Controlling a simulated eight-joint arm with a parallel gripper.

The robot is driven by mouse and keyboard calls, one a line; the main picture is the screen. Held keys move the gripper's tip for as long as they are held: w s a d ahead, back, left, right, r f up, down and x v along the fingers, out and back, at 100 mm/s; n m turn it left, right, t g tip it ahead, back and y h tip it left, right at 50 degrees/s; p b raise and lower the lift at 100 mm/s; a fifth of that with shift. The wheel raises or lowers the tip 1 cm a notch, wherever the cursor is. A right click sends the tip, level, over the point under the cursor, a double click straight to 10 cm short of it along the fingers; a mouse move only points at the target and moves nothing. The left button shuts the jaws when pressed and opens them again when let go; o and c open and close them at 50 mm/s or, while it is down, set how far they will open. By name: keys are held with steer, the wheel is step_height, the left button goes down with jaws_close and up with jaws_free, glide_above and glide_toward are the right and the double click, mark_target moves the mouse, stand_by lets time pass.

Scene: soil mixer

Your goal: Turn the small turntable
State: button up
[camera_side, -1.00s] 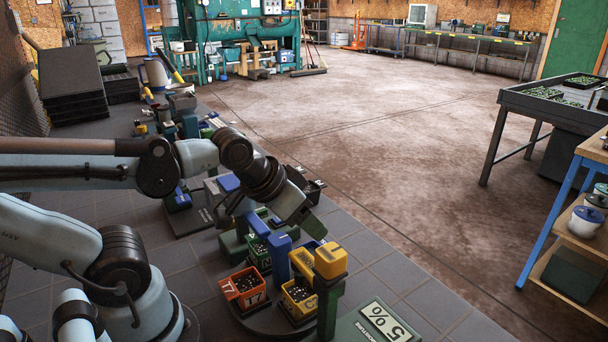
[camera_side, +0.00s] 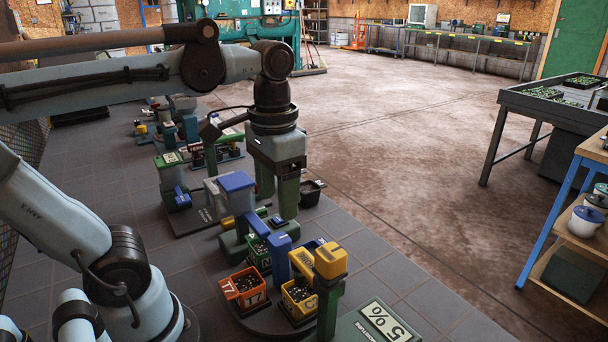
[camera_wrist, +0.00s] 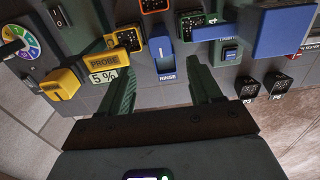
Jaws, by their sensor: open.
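The small turntable (camera_side: 258,322) is a dark round disc at the lower middle of the side view, partly hidden by what it carries. The bins also show at the top of the wrist view, where the yellow one (camera_wrist: 125,40) is near the left finger. My gripper (camera_side: 276,205) points down, open and empty, above and behind the turntable. Both green fingers show in the wrist view (camera_wrist: 162,72).
A yellow-capped post (camera_side: 330,262) and a green plate marked 5% (camera_side: 378,325) stand right of the turntable. A blue-topped box (camera_side: 237,184) is left of my gripper. A small black bin (camera_side: 312,192) stands right of the fingers.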

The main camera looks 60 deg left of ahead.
mark_target(279, 239)
steer(key=shift+f, duration=4.3)
steer(key=shift+c, duration=0.5)
jaws_close()
